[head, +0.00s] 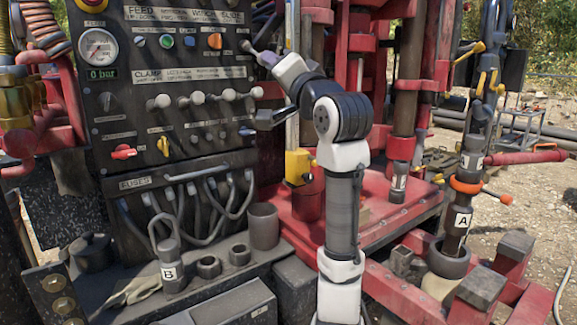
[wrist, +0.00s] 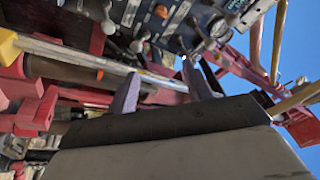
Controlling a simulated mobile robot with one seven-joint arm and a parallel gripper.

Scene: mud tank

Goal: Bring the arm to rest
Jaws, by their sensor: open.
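My arm rises in the middle of the head view and bends left at its dark joint toward the black control panel (head: 185,110). My gripper (head: 254,52) is raised near the panel's upper right edge, by the feed controls. In the wrist view my gripper (wrist: 160,69) shows two grey-purple fingers spread apart, with nothing between them. The panel (wrist: 178,18) appears turned and at the top of that view, with knobs and levers beyond the fingertips. I cannot tell from these views whether a finger touches a lever.
A row of pale lever knobs (head: 198,98) lines the panel. A pressure gauge (head: 98,48) reads 0 bar. Red rig columns (head: 408,70) stand close to the arm's right. Part B (head: 170,268) and several dark cups stand on the ledge below; pipe A (head: 459,220) stands at right.

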